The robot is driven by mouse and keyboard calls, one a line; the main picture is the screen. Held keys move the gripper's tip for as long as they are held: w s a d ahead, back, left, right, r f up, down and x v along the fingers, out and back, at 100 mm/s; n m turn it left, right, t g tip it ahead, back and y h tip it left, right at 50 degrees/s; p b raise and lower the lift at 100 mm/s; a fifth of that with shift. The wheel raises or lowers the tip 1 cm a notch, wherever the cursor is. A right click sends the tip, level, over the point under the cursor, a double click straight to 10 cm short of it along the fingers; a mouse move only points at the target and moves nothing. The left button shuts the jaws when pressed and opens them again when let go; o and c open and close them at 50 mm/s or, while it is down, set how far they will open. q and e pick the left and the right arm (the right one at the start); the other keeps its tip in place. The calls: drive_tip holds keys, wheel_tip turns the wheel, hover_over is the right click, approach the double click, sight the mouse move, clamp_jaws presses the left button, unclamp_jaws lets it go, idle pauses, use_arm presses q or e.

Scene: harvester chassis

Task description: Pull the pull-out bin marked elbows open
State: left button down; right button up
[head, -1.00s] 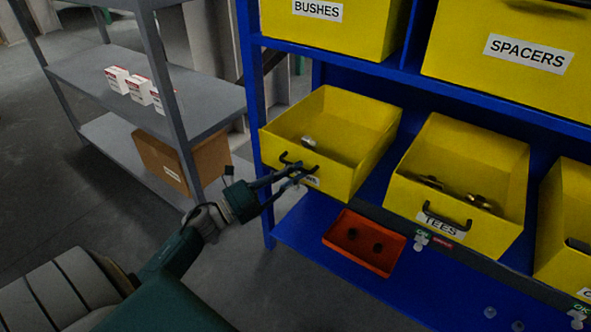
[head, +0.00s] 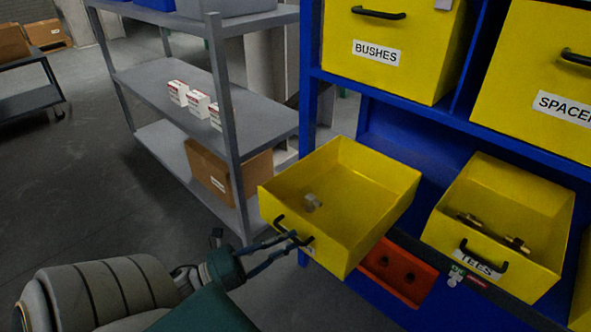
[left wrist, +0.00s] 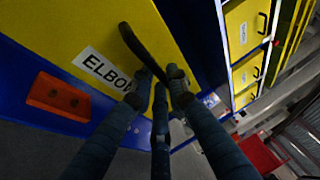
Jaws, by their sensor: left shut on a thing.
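The yellow elbows bin (head: 345,190) sticks out from the blue rack in the head view, with a small metal fitting inside. Its label (left wrist: 101,69) reads "ELBO" in the left wrist view, the rest hidden by my finger. My left gripper (head: 296,240) is shut on the bin's black handle (left wrist: 134,48), at the bin's front. The handle also shows in the head view (head: 281,228). My right gripper is not in view.
The tees bin (head: 500,225) stands to the right, with fittings in it. A red tray (head: 402,272) lies below, partly hidden by the elbows bin. Bushes (head: 385,45) and spacers (head: 530,70) bins sit above. A grey shelf (head: 185,90) stands at left, with open floor before it.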

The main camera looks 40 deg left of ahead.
use_arm(q)
drive_tip(key=shift+s, duration=0.25)
drive_tip(key=c, duration=1.7)
unclamp_jaws()
drive_tip(key=shift+o, duration=0.2)
drive_tip(key=v, duration=1.2)
drive_tip(key=shift+f, duration=0.1)
